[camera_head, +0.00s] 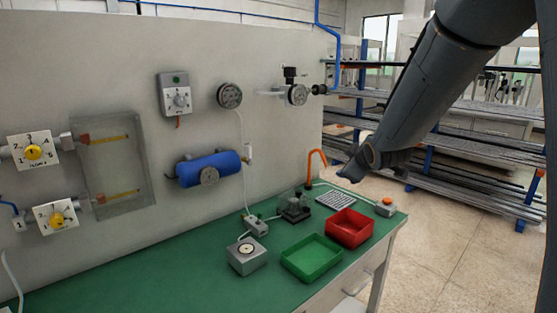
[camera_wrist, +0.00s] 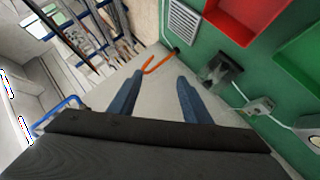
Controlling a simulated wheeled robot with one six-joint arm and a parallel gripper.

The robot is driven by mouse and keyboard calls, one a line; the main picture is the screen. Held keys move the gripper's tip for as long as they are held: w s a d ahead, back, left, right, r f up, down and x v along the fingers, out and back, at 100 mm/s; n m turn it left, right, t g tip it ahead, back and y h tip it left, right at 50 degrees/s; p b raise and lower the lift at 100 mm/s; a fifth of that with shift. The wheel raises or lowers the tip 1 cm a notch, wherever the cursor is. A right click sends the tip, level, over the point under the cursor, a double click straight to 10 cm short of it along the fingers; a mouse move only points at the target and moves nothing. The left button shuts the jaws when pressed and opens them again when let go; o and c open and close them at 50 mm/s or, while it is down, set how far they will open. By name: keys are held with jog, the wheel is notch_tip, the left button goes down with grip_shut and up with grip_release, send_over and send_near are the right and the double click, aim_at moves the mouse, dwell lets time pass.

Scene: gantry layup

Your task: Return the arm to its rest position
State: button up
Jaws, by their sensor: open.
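My gripper (camera_wrist: 158,98) shows in the wrist view with its two blue-grey fingers spread apart and nothing between them. In the head view my dark arm comes down from the upper right. Its end (camera_head: 352,171) hangs above the far right part of the green bench, near the orange hook. The fingers are hard to make out there.
The green bench (camera_head: 190,272) carries a red tray (camera_head: 349,228), a green tray (camera_head: 311,259), a grey box (camera_head: 247,256) and an orange hook (camera_head: 316,157). A panel wall (camera_head: 110,60) with gauges stands behind it. Shelving (camera_head: 450,155) stands right; open floor (camera_head: 450,245) lies before it.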

jog(key=s+f+m+g, duration=0.3)
jog(key=s+f, duration=0.2)
jog(key=s, duration=0.6)
jog(key=s+a+f+m+g, duration=0.1)
jog(key=s+f+m+g, duration=0.3)
jog(key=s, duration=0.8)
jog(key=s+f+m+g, duration=0.3)
jog(key=s+f, duration=0.4)
jog(key=s, duration=0.5)
jog(key=shift+s+a+f+m+g+h, duration=0.2)
jog(key=shift+m+g+h, duration=0.1)
jog(key=shift+g, duration=0.4)
jog(key=shift+w, duration=0.1)
